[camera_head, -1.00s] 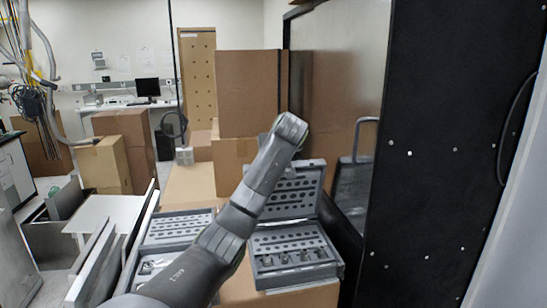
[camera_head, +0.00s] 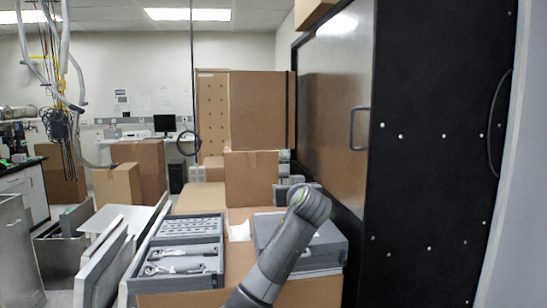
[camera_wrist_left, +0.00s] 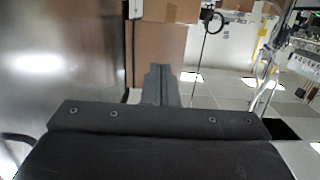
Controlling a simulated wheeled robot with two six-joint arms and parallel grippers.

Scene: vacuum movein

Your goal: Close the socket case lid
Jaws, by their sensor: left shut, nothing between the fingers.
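In the left wrist view my left gripper (camera_wrist_left: 160,72) is shut and empty, pointing away from the camera. My right gripper is in neither view.
Stacked cardboard boxes (camera_head: 262,110) stand behind. A tall black cabinet (camera_head: 435,150) closes off the right side. Grey panels (camera_head: 105,262) lean at the left.

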